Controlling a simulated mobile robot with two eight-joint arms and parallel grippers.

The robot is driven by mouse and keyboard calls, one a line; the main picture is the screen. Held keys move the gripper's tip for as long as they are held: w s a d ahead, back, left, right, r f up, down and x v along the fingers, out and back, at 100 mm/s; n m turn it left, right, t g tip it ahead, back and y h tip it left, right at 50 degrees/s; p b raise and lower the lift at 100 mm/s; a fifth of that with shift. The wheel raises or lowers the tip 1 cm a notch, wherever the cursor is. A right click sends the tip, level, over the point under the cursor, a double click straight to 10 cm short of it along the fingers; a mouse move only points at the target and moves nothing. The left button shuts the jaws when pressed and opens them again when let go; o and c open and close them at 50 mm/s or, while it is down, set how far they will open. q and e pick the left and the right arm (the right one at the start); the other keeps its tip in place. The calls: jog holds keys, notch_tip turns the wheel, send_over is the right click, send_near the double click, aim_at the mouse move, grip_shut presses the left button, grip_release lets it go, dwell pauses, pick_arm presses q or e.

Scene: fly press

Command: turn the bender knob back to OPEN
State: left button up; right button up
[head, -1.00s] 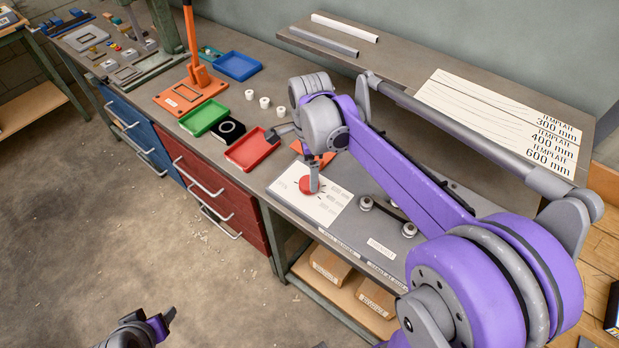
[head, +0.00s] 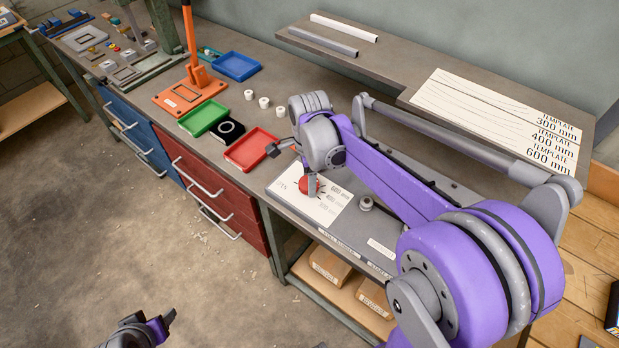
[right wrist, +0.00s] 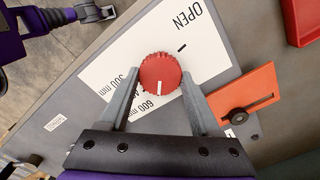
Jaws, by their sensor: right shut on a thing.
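The red bender knob (head: 306,184) sits on a white dial plate (head: 328,205) at the front of the bench. In the right wrist view the knob (right wrist: 160,72) has a white mark on its lower edge, pointing toward the "600 mm" label. The word OPEN (right wrist: 188,17) is printed at the upper right of the plate, with a black tick below it. My right gripper (head: 311,188) is shut on the knob, one finger on each side. My left gripper (head: 165,320) hangs over the floor at the bottom left, away from the bench; its jaw opening is unclear.
A red tray (head: 252,148), a green tray (head: 204,118) and a blue tray (head: 237,67) lie left of the dial. An orange slotted plate (right wrist: 240,97) is beside the knob. Rollers (head: 366,203) stand on the bench to the right. A raised shelf (head: 430,70) runs along the back.

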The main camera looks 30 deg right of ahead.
jog(key=c, duration=0.3)
